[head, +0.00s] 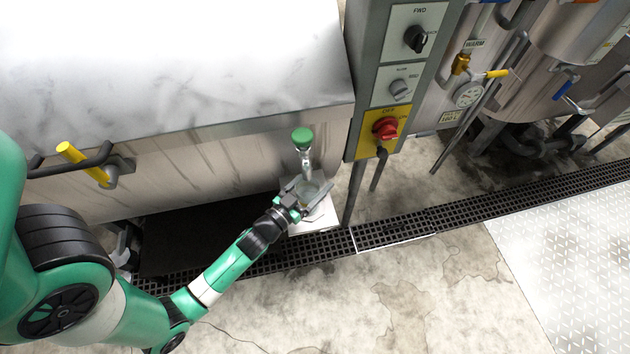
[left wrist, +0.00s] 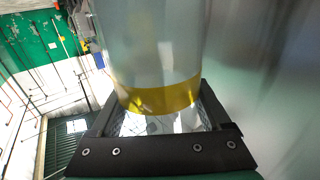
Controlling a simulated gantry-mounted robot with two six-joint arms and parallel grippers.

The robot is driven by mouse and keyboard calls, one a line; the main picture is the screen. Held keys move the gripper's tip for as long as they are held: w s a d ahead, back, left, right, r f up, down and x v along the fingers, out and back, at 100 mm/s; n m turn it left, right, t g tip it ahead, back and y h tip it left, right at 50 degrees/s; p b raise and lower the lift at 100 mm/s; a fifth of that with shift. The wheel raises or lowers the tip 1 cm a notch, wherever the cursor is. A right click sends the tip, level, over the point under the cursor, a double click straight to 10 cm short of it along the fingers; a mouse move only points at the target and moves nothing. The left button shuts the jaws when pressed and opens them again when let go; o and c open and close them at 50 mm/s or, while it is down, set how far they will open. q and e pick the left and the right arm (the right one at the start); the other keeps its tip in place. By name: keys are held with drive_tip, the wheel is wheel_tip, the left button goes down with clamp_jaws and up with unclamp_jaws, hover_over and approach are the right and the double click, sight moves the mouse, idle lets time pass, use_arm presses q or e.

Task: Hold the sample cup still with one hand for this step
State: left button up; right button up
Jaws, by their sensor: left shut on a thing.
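The sample cup (left wrist: 155,50) is a clear, pale cylinder with a yellow band low on it. In the left wrist view it stands large between the fingers of my left gripper (left wrist: 160,122). In the head view my left gripper (head: 308,189) is shut on the cup (head: 311,191), below a small tap with a green knob (head: 302,137) on the drum machine's front. The cup is partly hidden by the gripper there. What is in the cup is too small to tell. My right gripper is not in view.
A white plate (head: 297,228) lies below the cup. A control post (head: 382,85) with a red knob stands just right of it. A yellow-handled valve (head: 85,163) juts out at left. A floor grate (head: 460,202) runs below; open floor lies in front.

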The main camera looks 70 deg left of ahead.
sight(299, 198)
use_arm(q)
drive_tip(key=o, duration=1.2)
drive_tip(key=shift+o, duration=0.2)
drive_tip(key=v, duration=1.2)
